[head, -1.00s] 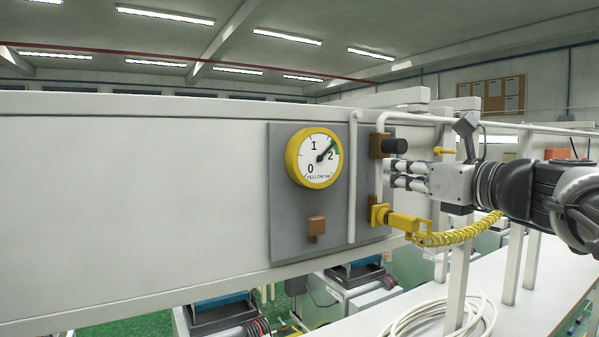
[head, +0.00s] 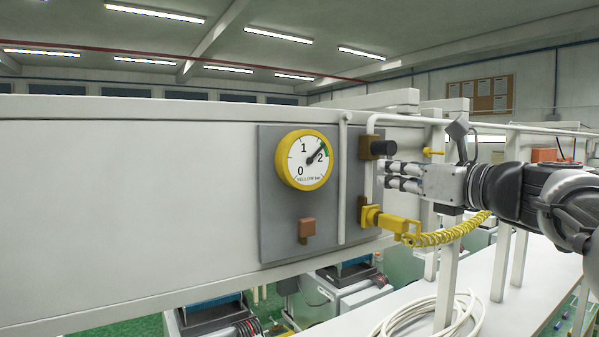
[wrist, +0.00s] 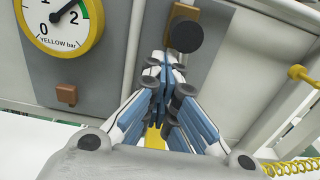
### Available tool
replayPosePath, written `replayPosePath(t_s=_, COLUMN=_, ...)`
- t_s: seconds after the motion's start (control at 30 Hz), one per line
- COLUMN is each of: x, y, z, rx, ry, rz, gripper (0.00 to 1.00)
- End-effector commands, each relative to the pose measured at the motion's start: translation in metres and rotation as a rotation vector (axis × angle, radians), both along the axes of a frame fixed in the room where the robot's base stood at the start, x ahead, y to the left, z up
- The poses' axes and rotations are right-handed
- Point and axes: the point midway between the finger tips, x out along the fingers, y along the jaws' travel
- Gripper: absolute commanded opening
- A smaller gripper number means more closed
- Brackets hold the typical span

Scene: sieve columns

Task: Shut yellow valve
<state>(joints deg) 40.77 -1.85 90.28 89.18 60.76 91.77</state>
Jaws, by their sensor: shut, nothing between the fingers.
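The yellow-rimmed gauge (head: 306,160) reads "YELLOW bar" with its needle near 2; it also shows in the wrist view (wrist: 57,27). Right of it, a brown fitting with a round black knob (head: 383,148) sits on the pipe. This knob is just ahead of my gripper's tips in the wrist view (wrist: 189,36). A small yellow handle (head: 433,151) stands further right, also visible in the wrist view (wrist: 302,74). My gripper (head: 387,175) is shut and empty, just below the knob. I cannot tell whether it touches the pipe or panel.
A yellow coupling (head: 371,216) with a coiled yellow hose (head: 455,235) hangs below my gripper. A brown block (head: 306,230) sits low on the grey panel (head: 275,215). White posts and a bench (head: 505,295) with a coiled white hose (head: 430,318) are at right.

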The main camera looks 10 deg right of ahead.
Motion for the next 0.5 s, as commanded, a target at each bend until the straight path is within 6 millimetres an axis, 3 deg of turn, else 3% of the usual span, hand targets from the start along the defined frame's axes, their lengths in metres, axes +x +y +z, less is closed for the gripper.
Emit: replayPosePath(t_s=0.5, x=0.004, y=-0.011, z=-0.003, rx=0.0, ry=0.002, rz=-0.002, gripper=0.0)
